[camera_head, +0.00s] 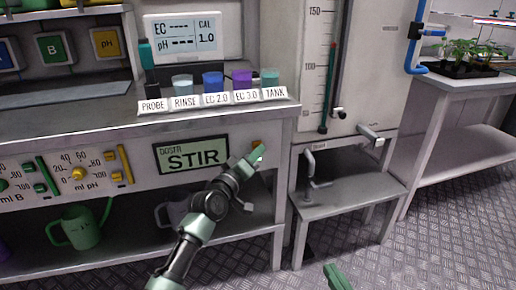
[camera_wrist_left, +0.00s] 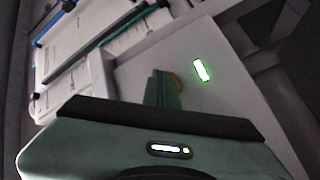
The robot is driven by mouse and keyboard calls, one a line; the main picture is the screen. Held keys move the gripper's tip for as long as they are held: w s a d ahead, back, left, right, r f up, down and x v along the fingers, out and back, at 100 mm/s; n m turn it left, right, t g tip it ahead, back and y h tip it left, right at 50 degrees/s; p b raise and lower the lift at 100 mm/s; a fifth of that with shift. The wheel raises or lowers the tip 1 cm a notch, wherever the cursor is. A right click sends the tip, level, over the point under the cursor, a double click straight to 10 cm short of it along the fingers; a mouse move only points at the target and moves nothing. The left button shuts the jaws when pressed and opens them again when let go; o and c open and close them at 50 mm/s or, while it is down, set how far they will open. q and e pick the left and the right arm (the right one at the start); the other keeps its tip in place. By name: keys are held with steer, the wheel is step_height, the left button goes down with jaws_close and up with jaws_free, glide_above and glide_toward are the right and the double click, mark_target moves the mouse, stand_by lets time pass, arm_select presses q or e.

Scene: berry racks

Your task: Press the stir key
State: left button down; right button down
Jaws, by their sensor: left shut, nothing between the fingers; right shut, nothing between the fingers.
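The stir key is a small orange-yellow button (camera_head: 258,147) on the bench front, right of a lit green display (camera_head: 191,155) reading STIR. My left gripper (camera_head: 254,158) is shut and empty, its fingertips at the button and covering part of it. In the left wrist view the shut green fingers (camera_wrist_left: 164,88) point at the panel, with an orange edge of the button (camera_wrist_left: 177,83) showing beside them. I cannot tell whether they touch or press it. My right gripper (camera_head: 337,278) shows only as a green tip at the bottom edge, shut and low over the floor.
Above, the bench top holds a probe and several labelled cups (camera_head: 213,82). Dosing dials and sliders (camera_head: 79,173) are left of the display. A green jug (camera_head: 82,228) stands on the lower shelf. A low stand with a tap (camera_head: 345,190) is close on the right.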

steer(key=shift+r, duration=0.2)
stand_by(0.5)
arm_select(q)
steer(key=shift+s+d+p, duration=0.25)
steer(key=shift+s+p, duration=0.55)
steer(key=shift+p, duration=0.05)
arm_select(e)
steer(key=s+d+f+g+h, duration=0.1)
steer(key=s+d+f+g, duration=0.1)
steer(key=s+f+g, duration=0.2)
steer(key=shift+s+d+f+g+h, duration=0.15)
steer(key=shift+s+f+g+h, duration=0.2)
steer(key=shift+f, duration=1.35)
